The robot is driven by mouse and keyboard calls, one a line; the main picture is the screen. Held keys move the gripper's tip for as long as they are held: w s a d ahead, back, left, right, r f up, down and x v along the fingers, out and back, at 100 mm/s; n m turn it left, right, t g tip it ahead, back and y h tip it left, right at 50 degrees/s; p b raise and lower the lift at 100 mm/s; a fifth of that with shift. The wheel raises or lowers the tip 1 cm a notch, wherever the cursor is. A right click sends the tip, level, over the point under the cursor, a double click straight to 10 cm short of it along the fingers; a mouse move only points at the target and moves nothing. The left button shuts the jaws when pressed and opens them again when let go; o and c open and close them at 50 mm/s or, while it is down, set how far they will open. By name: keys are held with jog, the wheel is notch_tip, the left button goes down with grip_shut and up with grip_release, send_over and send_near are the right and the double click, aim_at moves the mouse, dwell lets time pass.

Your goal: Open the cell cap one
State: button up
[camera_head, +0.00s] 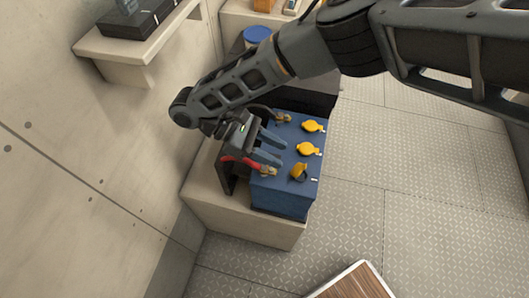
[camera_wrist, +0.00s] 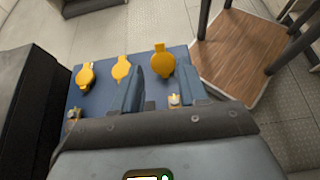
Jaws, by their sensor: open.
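A blue battery (camera_head: 287,190) carries a row of three yellow cell caps. In the head view, the far cap (camera_head: 313,126) and middle cap (camera_head: 307,149) lie flat. The near cap (camera_head: 298,171) looks tilted up, with a dark patch beside it. The wrist view shows the same row: left cap (camera_wrist: 85,76), middle cap (camera_wrist: 121,68) and right cap (camera_wrist: 162,62), the right one looking largest. No label shows which is cap one. My gripper (camera_head: 277,150) is open and empty above the battery's left side. In the wrist view, its fingers (camera_wrist: 163,84) straddle the line toward the right cap, apart from it.
Battery terminals (camera_wrist: 175,101) sit near the fingers, with a red cable (camera_head: 238,161) at the left. The battery stands on a beige ledge (camera_head: 240,222). A wall shelf (camera_head: 150,50) is at upper left. A wood-topped item (camera_wrist: 240,55) stands right.

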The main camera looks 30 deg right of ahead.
jog(key=b, duration=0.1)
jog(key=w+b, duration=0.1)
jog(key=b, duration=0.1)
jog(key=shift+a+f, duration=0.15)
jog(key=shift+a, duration=0.15)
jog(key=shift+w+a+b, duration=0.15)
jog(key=shift+b, duration=0.95)
jog(key=shift+a+b, duration=0.1)
jog(key=shift+b, duration=0.45)
jog(key=shift+a+r+b, duration=0.1)
jog(key=shift+r+b, duration=0.3)
jog(key=shift+b, duration=0.85)
jog(key=shift+r+b, duration=0.25)
jog(key=shift+b, duration=0.1)
